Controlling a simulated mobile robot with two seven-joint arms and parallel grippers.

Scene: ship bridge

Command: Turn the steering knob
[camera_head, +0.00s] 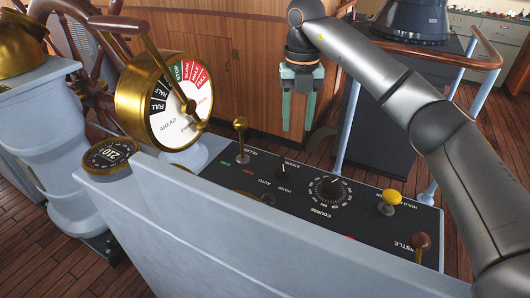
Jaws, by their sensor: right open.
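The black control panel (262,175) lies on top of the pale console in the middle of the view. The steering knob (282,170) is a small dark knob near the panel's far edge, beside the HAND and AUTO labels. It is small, and its exact setting cannot be read. My right gripper (298,123) hangs beyond the panel's far edge with its green fingers pointing down. It is open and empty, apart from the knob. My left gripper is not in view.
A larger course dial (331,187), a brass lever (240,136), a yellow knob (390,198) and a brown-topped lever (420,242) share the panel. The brass telegraph (165,105) rises at left, with a ship's wheel (88,50) behind. A railing (488,85) stands at right.

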